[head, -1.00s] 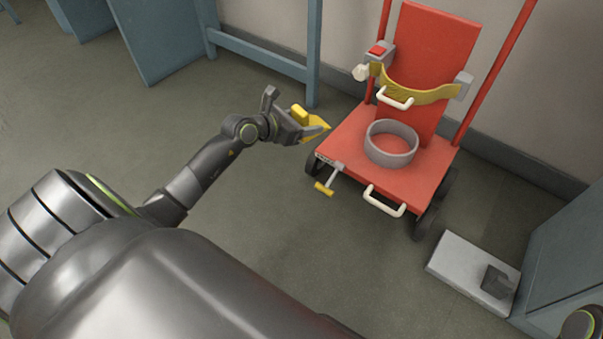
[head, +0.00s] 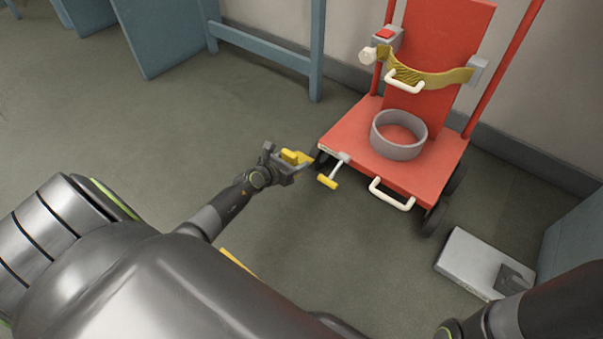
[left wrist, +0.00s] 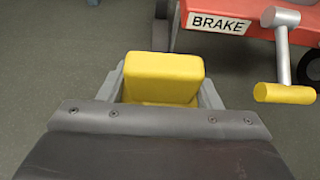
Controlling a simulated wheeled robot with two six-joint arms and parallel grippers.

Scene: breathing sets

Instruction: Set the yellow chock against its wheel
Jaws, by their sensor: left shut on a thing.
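The yellow chock (head: 295,157) is held in my left gripper (head: 286,162), just left of the red cart's front left corner in the head view. In the left wrist view the chock (left wrist: 163,78) sits between the two grey fingers, its block end toward the camera. The cart's near left wheel (head: 322,158) is dark and mostly under the deck. It shows in part in the left wrist view (left wrist: 166,30), beyond the chock. Whether chock and wheel touch cannot be told. My right arm shows at the lower right, its fingertips not visible.
The red cart (head: 350,128) carries a grey ring (head: 399,136) and a yellow strap (head: 432,77). A brake lever with a yellow handle (head: 327,182) juts from its front left, beside the chock. A white handle (head: 391,194) is at the front. A grey block (head: 470,262) lies right. Floor at left is clear.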

